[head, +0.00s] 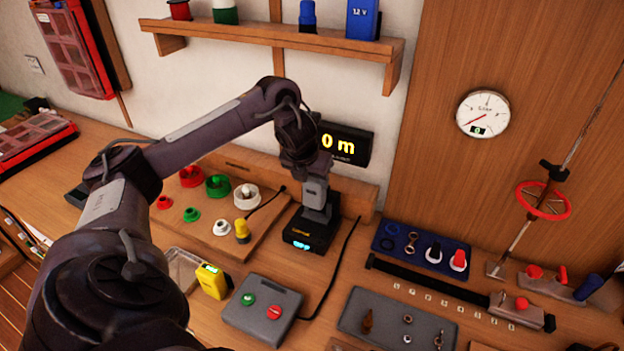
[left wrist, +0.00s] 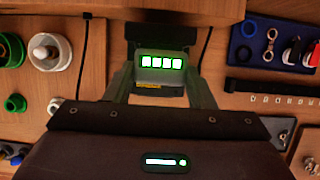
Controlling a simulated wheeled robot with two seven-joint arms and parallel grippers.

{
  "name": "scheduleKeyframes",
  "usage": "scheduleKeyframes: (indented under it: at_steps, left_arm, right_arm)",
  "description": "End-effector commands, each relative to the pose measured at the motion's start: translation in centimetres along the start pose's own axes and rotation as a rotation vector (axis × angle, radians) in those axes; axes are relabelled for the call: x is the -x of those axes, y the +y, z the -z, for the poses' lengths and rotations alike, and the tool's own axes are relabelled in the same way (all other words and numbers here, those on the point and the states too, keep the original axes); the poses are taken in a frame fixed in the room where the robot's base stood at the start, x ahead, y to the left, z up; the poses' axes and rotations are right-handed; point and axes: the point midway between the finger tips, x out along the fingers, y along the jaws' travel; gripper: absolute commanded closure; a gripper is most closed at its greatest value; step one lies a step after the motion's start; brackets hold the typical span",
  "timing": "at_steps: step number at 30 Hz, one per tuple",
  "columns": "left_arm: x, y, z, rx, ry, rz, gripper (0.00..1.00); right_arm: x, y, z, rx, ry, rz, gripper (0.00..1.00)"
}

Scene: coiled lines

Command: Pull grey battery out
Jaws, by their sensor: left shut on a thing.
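The grey battery (left wrist: 161,62) shows in the left wrist view with a row of lit green bars on its face. My left gripper (left wrist: 160,88) has one finger on each side of it and is shut on it. In the head view the left gripper (head: 318,205) points down at a black charger (head: 305,238) with a small blue display. The charger also shows in the left wrist view (left wrist: 160,34), right behind the battery. My gripper hides most of the battery in the head view, and I cannot tell how deep it sits. My right gripper is not in view.
A board (head: 262,220) with red, green and white knobs lies left of the charger. A grey box (head: 262,309) with two buttons and a yellow device (head: 212,281) stand in front. A cable (head: 335,270) runs right of the charger. A blue tray (head: 421,246) lies further right.

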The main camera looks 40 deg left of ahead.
Motion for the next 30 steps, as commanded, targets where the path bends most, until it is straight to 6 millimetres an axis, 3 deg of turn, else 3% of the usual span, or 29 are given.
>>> scheduleKeyframes:
  at_steps: [3, 6, 30]
  left_arm:
    - [2.6, 0.0, -1.2, 0.0, -0.004, -0.001, 0.98]
    - [3.6, 0.1, -1.5, 0.001, -0.002, -0.002, 0.98]
    - [5.5, 0.0, -2.3, 0.001, 0.0, -0.001, 0.98]
  right_arm:
    - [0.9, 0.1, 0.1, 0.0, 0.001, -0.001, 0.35]
    - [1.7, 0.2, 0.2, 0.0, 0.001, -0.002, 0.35]
    - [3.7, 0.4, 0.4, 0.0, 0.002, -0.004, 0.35]
